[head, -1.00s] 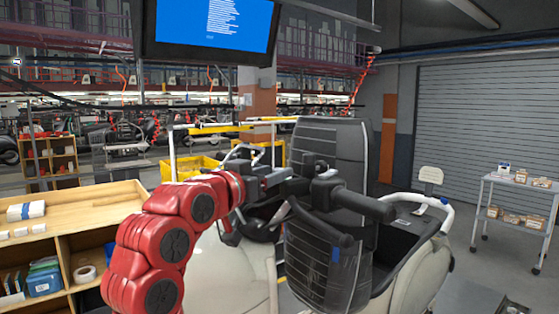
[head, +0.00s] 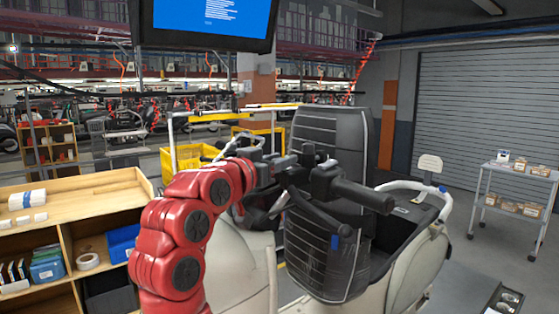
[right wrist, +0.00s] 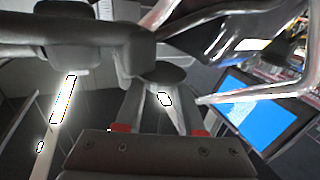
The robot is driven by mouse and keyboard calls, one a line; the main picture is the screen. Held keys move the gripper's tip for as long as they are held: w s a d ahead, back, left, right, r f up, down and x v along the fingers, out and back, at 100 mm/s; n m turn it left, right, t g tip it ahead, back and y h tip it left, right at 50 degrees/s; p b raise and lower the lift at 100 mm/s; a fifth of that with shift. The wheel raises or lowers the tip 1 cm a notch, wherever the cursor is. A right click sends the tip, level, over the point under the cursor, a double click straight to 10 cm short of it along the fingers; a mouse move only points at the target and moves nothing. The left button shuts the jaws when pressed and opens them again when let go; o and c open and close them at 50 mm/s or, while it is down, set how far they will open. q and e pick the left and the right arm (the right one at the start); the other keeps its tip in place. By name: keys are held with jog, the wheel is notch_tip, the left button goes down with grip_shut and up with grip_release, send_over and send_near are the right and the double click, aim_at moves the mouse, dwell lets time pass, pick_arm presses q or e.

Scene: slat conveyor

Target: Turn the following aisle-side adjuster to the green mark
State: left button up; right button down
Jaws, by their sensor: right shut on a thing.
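A dark seat (head: 331,150) with a ribbed backrest and black armrests sits on a pale shell (head: 240,265). My red right arm reaches in from the lower left. Its dark right gripper (head: 287,172) is at the seat's left armrest joint. In the right wrist view the gripper (right wrist: 160,90) has its fingers close on a dark rounded knob, seemingly the adjuster (right wrist: 163,76). The gripper is shut on it. The finger contact is partly hidden in the head view. I cannot make out a green mark. My left gripper is not in view.
A wooden shelf unit (head: 75,212) with bins stands at left. A yellow crate (head: 190,157) is behind the seat. A screen (head: 206,15) hangs above.

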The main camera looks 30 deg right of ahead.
jog(key=shift+m+g+h+b, duration=0.3)
jog(key=shift+m+g+b, duration=0.15)
jog(key=shift+g, duration=0.25)
jog(key=shift+m+g, duration=0.25)
jog(key=shift+g, duration=0.25)
jog(key=m+g+p, duration=0.1)
jog(key=m+g+h+p, duration=0.1)
jog(key=shift+r+g, duration=0.25)
jog(key=shift+g, duration=0.05)
jog(key=shift+f+m+g+p, duration=0.1)
jog(key=shift+m+g+p, duration=0.45)
jog(key=shift+g, duration=0.25)
jog(key=shift+f+h, duration=0.1)
jog(key=shift+h, duration=0.3)
jog(key=c, duration=0.8)
grip_release()
